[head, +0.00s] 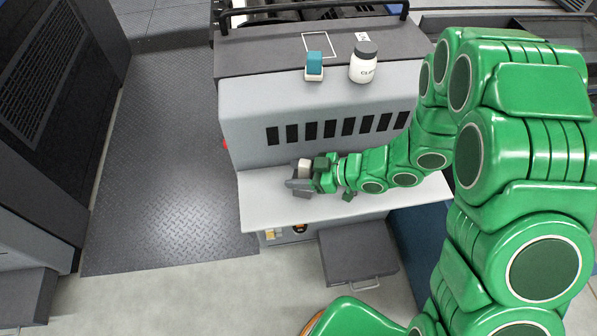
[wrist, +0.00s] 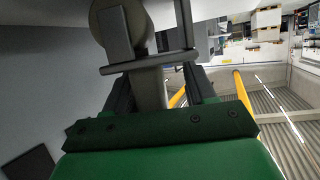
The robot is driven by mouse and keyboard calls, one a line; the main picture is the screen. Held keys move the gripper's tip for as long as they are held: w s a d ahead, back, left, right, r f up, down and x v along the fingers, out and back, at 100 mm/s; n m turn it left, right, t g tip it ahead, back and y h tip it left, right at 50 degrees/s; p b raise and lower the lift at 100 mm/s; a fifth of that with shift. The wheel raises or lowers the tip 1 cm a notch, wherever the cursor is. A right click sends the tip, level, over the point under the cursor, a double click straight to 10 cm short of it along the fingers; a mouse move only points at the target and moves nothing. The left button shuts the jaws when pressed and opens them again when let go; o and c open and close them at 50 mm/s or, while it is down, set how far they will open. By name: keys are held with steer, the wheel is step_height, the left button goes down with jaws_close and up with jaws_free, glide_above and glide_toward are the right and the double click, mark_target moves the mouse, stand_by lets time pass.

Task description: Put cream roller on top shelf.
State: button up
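I cannot tell whether the roller touches the ledge. The top shelf (head: 270,57) is the dark machine top, with a white square outline (head: 320,44).
A teal and white object (head: 314,67) and a white bottle with a grey cap (head: 362,68) stand near the top shelf's front edge. A black rail (head: 310,6) runs behind. The shelf is bare at left. A dark step (head: 358,254) stands below the ledge.

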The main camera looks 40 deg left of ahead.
steer(key=shift+r, duration=0.1)
stand_by(0.3)
steer(key=shift+r, duration=0.2)
steer(key=shift+w+d+r, duration=0.15)
steer(key=shift+d, duration=0.05)
steer(key=v, duration=1.1)
steer(key=shift+d, duration=0.25)
steer(key=shift+w, duration=0.1)
